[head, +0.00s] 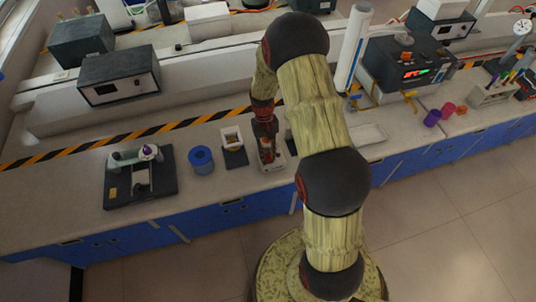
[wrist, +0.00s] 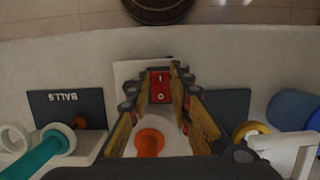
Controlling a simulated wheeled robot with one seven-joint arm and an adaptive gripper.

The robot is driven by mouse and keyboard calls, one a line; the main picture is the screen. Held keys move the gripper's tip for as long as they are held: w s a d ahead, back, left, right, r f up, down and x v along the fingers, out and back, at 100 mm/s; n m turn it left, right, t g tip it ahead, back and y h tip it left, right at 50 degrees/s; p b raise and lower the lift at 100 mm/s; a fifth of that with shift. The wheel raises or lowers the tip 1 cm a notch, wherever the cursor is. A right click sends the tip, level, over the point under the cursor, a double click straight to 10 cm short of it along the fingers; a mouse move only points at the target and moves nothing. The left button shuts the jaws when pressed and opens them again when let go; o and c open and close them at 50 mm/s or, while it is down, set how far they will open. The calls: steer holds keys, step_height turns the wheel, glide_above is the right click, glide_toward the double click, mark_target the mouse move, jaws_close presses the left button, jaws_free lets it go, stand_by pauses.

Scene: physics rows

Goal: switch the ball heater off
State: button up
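The ball heater (head: 271,161) is a small pale device on the bench, partly hidden under my gripper (head: 266,130) in the head view. In the wrist view its pale body (wrist: 128,70) shows behind the fingers, with a red rocker switch (wrist: 160,87) bearing white marks. An orange round part (wrist: 149,143) lies between the finger bases. My gripper (wrist: 160,78) is open, its two fingers on either side of the switch with nothing held. I cannot tell whether the fingertips touch the heater, nor which way the rocker is pressed.
In the head view a blue round container (head: 202,161) and a dark-based instrument (head: 141,178) stand to the left. A white tray (head: 367,134) lies to the right.

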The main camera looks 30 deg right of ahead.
steer(key=o, duration=0.4)
steer(key=v, duration=1.2)
steer(key=shift+w, duration=0.15)
